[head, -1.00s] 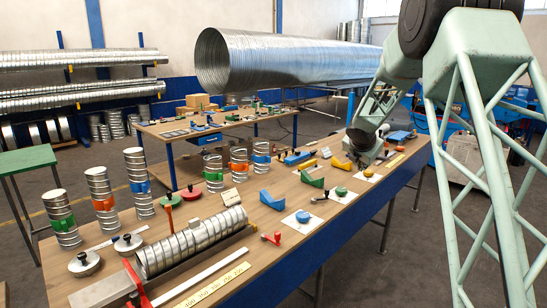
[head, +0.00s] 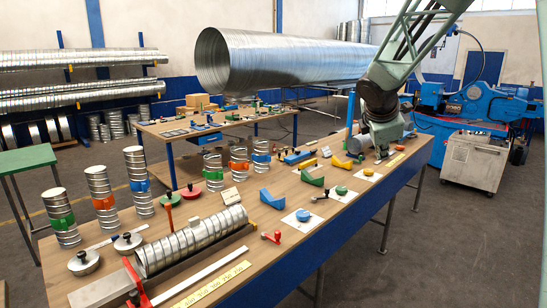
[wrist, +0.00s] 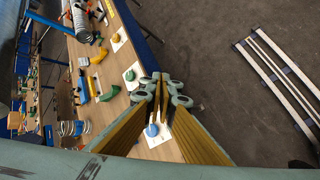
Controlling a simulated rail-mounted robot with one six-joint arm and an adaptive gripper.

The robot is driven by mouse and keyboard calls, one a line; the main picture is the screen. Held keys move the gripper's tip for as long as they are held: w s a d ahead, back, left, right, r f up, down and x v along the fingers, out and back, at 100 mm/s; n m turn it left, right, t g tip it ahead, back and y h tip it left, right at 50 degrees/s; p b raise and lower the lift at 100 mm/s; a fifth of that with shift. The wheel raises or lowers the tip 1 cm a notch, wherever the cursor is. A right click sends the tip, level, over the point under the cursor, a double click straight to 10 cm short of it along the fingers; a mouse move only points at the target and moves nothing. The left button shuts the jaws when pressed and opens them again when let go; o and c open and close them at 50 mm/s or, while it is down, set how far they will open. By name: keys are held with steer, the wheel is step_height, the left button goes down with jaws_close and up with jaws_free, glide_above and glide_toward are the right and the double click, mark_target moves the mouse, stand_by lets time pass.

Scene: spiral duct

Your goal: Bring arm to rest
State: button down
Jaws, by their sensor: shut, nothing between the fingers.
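My gripper (wrist: 160,85) is shut and empty in the wrist view, its fingers together above the edge of the long wooden workbench (wrist: 60,48). A blue knob on a white card (wrist: 152,130) shows just below the fingers in that view. In the head view my arm comes down from the top right, and my gripper (head: 382,152) hangs over the far end of the workbench (head: 250,262). Its fingertips are too small to make out there, and I cannot tell whether they touch anything.
Duct pieces, coloured parts and a spiral duct segment (head: 193,240) crowd the workbench. A large spiral duct (head: 290,62) lies behind. A blue machine (head: 425,100) and a metal cabinet (head: 475,160) stand at right. The floor (head: 440,240) at front right is clear.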

steer(key=s+a+r+m+g, duration=0.1)
steer(key=s+a+m, duration=0.15)
steer(key=s, duration=0.75)
steer(key=s+a+r+m+y, duration=0.15)
steer(key=s+m, duration=0.25)
steer(key=s, duration=0.6)
steer(key=s+a+r+m+g+h, duration=0.1)
steer(key=s+m, duration=0.2)
steer(key=s, duration=0.8)
steer(key=s+a+f+m+y, duration=0.1)
steer(key=s+a+f+m, duration=0.1)
steer(key=s, duration=0.7)
steer(key=s+a+f+m+g+y+b, duration=0.1)
steer(key=s+a+f+m, duration=0.1)
steer(key=s, duration=0.8)
steer(key=s+a+f+m+y, duration=0.1)
steer(key=s+a+f+m, duration=0.2)
steer(key=s+a, duration=0.3)
steer(key=s+m, duration=0.1)
steer(key=s, duration=0.3)
steer(key=shift+y+b, duration=0.35)
steer(key=shift+w+r+m, duration=0.1)
steer(key=shift+m, duration=0.15)
